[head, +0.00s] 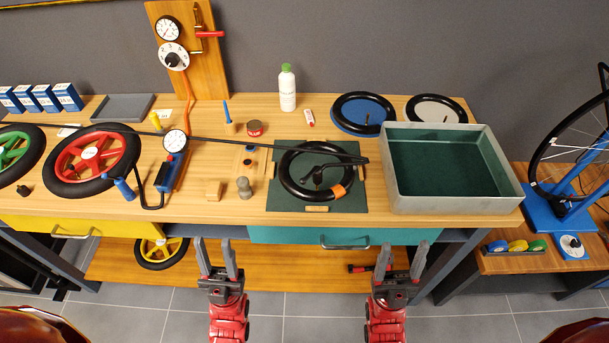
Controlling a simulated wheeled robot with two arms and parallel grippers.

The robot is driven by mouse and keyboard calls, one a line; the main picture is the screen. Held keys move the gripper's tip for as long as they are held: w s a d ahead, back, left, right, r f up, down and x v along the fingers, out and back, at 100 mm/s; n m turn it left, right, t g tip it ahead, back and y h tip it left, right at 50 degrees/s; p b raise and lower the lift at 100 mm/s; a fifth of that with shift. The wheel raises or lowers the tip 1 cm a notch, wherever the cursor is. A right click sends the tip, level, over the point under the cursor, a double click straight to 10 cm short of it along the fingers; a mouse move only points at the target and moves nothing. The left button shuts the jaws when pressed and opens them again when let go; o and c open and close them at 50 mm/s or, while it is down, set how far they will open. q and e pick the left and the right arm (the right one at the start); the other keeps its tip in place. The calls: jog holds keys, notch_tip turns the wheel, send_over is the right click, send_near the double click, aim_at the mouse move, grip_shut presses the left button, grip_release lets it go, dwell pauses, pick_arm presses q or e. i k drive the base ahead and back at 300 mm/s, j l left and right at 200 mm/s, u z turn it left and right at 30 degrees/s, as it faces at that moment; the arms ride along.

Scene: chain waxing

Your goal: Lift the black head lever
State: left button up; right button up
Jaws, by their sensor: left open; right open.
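A long thin black hose or bar (270,146) runs across the wooden bench and ends in a dark head (357,160) over the right side of a black inner tube (289,178). The tube lies on a dark green mat (277,199). A small black piece (318,174) shows inside the ring; I cannot tell which small black part is the head lever or how it is set. My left gripper (215,250) and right gripper (400,250) are open and empty, apart from everything, in front of the bench's front edge.
A grey tray with green lining (457,204) stands right of the mat. A blue inflator with a gauge (169,173), a grey weight-like piece (244,187) and a wooden block (213,190) lie left of it. A red-rimmed wheel (127,160) is further left. A white bottle (287,90) stands behind.

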aim_at(303, 180)
jog(key=l+u, duration=0.15)
jog(key=u, duration=0.85)
jog(key=k+l+u, duration=0.1)
jog(key=l+u, duration=0.2)
jog(key=k+l+u, duration=0.15)
jog(key=l+u, duration=0.15)
jog(key=l, duration=0.15)
jog(key=k+l+u, duration=0.4)
jog(key=l+u, duration=0.2)
jog(key=k+l+u, duration=0.15)
jog(key=k+l, duration=0.85)
jog(key=k+j, duration=0.05)
jog(key=k, duration=0.05)
